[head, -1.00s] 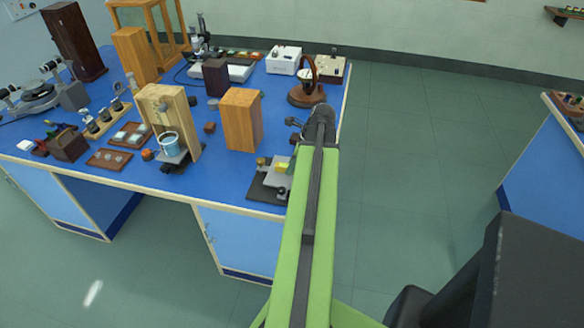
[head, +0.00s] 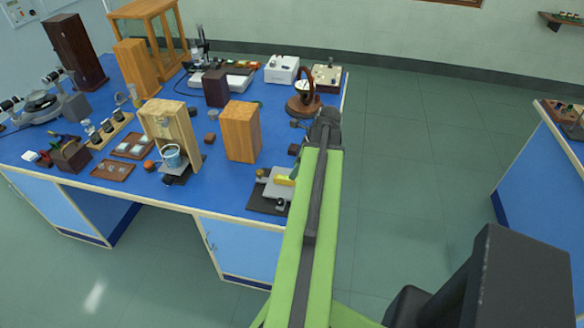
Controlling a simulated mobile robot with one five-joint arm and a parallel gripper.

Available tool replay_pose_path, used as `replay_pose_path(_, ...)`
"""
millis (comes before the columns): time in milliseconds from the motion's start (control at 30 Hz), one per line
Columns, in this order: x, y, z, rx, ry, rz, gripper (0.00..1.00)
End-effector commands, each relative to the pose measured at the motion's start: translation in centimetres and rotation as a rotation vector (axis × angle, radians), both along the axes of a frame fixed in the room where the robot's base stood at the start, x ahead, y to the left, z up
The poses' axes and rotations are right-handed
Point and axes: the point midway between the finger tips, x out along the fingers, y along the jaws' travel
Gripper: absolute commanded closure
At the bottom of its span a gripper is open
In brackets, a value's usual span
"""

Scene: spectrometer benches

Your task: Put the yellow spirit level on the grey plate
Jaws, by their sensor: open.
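The yellow spirit level (head: 284,180) is a small yellow block at the front right of the blue bench. It appears to lie on the light grey plate (head: 274,191), which stands on a dark base; my arm hides its right part. My gripper (head: 298,124) is small and dark at the far end of my green arm, beyond the plate and near the bench's right edge. It is open, with nothing visible in it. My arm partly hides it, so its fingertips are hard to make out.
A round brown-based instrument (head: 304,102) stands behind my gripper. The floor (head: 420,150) right of the bench is clear.

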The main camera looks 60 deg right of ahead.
Motion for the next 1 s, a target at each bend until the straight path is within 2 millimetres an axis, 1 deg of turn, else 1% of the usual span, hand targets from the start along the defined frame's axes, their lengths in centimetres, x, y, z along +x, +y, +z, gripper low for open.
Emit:
replay_pose_path(33, -0.5, -0.2, 2.5, 0.000, 0.000, -0.002, 0.53)
replay_pose_path(100, -1.1, -0.4, 4.0, 0.000, 0.000, -0.003, 0.53)
replay_pose_path(200, -1.8, -0.6, 5.5, -0.001, 0.000, -0.001, 0.53)
replay_pose_path(333, -2.3, -0.7, 6.1, 0.001, 0.000, -0.002, 0.53)
replay_pose_path(600, -2.4, -0.8, 5.8, 0.000, 0.000, -0.001, 0.53)
replay_pose_path(667, -2.0, -0.5, 5.8, -0.004, 0.001, 0.016, 0.53)
replay_pose_path(733, -0.3, 0.7, 5.7, -0.023, 0.006, 0.097, 0.53)
replay_pose_path(767, 1.0, 1.6, 5.7, -0.038, 0.010, 0.157, 0.53)
replay_pose_path(833, 4.8, 4.7, 5.4, -0.086, 0.019, 0.360, 0.53)
replay_pose_path(867, 6.7, 6.5, 5.3, -0.111, 0.022, 0.468, 0.53)
replay_pose_path(900, 9.2, 9.1, 5.1, -0.147, 0.026, 0.623, 0.53)
replay_pose_path(967, 12.7, 13.2, 4.9, -0.201, 0.028, 0.863, 0.53)
replay_pose_path(1000, 14.7, 16.1, 4.8, -0.235, 0.027, 1.020, 0.53)
